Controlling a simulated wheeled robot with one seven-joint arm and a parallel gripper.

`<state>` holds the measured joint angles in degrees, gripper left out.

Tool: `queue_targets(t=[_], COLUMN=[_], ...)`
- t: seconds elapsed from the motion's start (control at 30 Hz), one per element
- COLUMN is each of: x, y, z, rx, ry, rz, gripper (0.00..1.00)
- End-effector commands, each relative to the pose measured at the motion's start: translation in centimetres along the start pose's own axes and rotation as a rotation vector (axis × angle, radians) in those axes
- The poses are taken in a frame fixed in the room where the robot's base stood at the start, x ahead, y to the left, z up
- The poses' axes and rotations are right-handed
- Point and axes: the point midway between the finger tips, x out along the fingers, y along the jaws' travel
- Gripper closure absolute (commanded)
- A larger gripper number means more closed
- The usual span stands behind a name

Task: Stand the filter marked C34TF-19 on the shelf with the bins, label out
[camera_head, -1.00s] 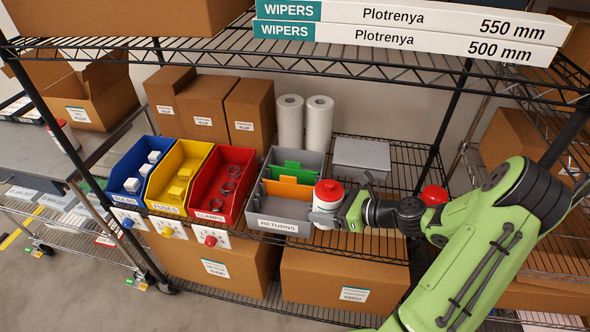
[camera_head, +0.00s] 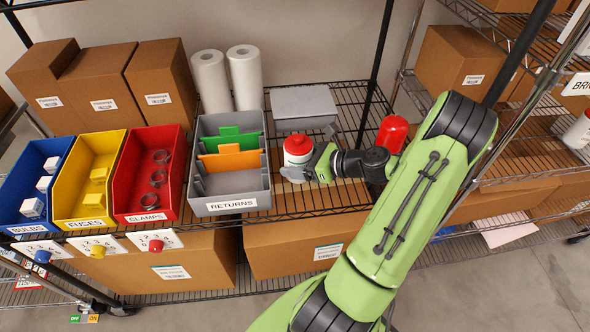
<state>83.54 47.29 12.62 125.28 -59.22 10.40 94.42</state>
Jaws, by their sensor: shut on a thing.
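The filter (camera_head: 297,148), a white canister with a red top, is in my gripper (camera_head: 306,172) just right of the returns bin. My gripper is shut on it from the right, around its lower part. The filter looks upright over the wire shelf (camera_head: 335,203). I cannot tell whether its base touches the shelf. No marking is readable on it, and its front is not clearly seen. The grey returns bin (camera_head: 230,190) stands on the shelf with green and orange dividers.
Blue (camera_head: 32,180), yellow (camera_head: 88,180) and red (camera_head: 146,175) bins stand to the left. A grey flat box (camera_head: 303,103) lies behind the filter, and white rolls (camera_head: 212,80) stand behind the returns bin. A black post (camera_head: 377,60) rises at the back right.

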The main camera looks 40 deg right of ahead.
Motion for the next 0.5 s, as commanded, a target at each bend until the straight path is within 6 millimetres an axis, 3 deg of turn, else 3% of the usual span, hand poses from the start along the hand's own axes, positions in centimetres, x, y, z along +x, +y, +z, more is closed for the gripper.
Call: queue_targets(t=[0.17, 0.47, 0.5], x=[1.2, 1.2, 1.2], y=[0.0, 0.0, 0.0], z=[-2.8, -2.8, -3.0], rx=[0.001, -0.001, 0.0], ry=[-0.002, -0.002, 0.001], rz=[0.002, 0.001, 0.001], gripper=[0.77, 0.77, 0.2])
